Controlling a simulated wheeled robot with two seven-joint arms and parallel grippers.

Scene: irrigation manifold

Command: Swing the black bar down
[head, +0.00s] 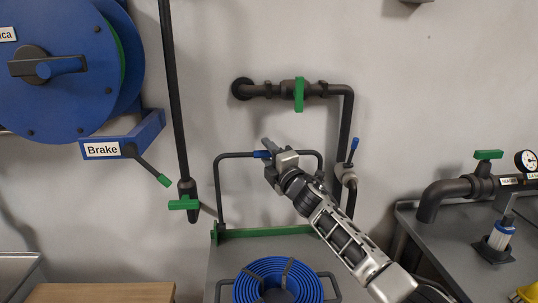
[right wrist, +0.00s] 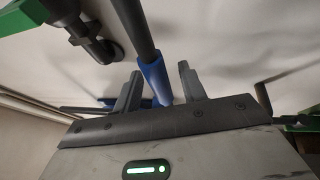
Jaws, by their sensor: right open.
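The black bar (head: 236,155) is a hoop standing upright on a green base (head: 265,232) against the wall. It has a blue sleeve (head: 261,154) on its top stretch. My right gripper (head: 270,151) is at the top of the hoop, by the sleeve, and hides part of it. In the right wrist view my right gripper (right wrist: 160,73) is open, with the blue sleeve (right wrist: 154,80) showing between its two fingers. Contact between fingers and sleeve cannot be told. My left gripper is not in view.
A blue hose coil (head: 256,284) lies on the grey surface below the hoop. Pipework with a green valve handle (head: 299,94) is above. A blue reel (head: 70,75) with a brake lever (head: 150,167) is at left. A bench (head: 470,235) with a pipe and gauge is at right.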

